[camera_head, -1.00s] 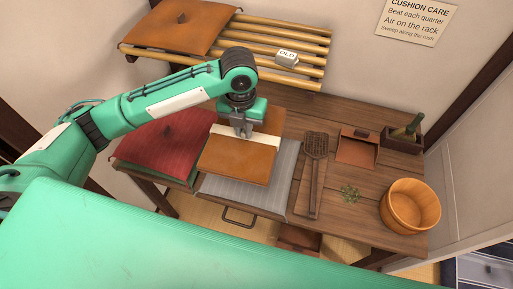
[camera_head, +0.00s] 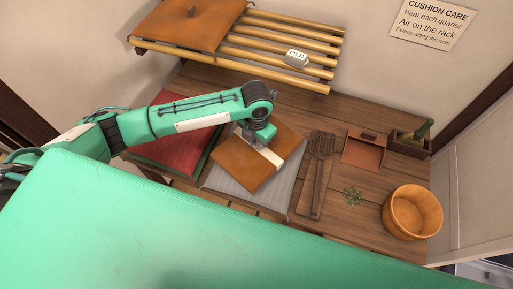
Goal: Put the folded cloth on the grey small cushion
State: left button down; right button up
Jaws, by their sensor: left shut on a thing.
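The folded cloth (camera_head: 240,168) is a flat tan square with a cream band across it. It lies over the grey small cushion (camera_head: 292,192), a striped flat pad on the wooden table, turned at an angle to it. The cushion's front and right parts show; the cloth hides the rest. I cannot tell whether the cloth touches it. My left gripper (camera_head: 264,147) points down at the cream band, shut on the cloth; its fingertips are mostly hidden. My right gripper is not in view.
A red cushion (camera_head: 178,152) on a green one is left of the grey cushion, partly under my arm. A beater (camera_head: 320,160), dustpan (camera_head: 362,155), green sprigs (camera_head: 353,196) and wooden tub (camera_head: 412,212) are to the right. A slatted rack (camera_head: 270,48) holding a brown cushion (camera_head: 190,25) is behind.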

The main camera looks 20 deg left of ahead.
aim_at(256, 151)
pick_arm(q)
notch_tip(256, 151, down, 5)
jog(key=shift+p, duration=0.4)
jog(key=shift+f, duration=0.45)
jog(key=shift+f, duration=0.1)
jog(key=c, duration=1.4)
grip_release()
notch_tip(256, 151, up, 12)
jog(key=shift+r+b, duration=0.1)
jog(key=shift+b, duration=0.9)
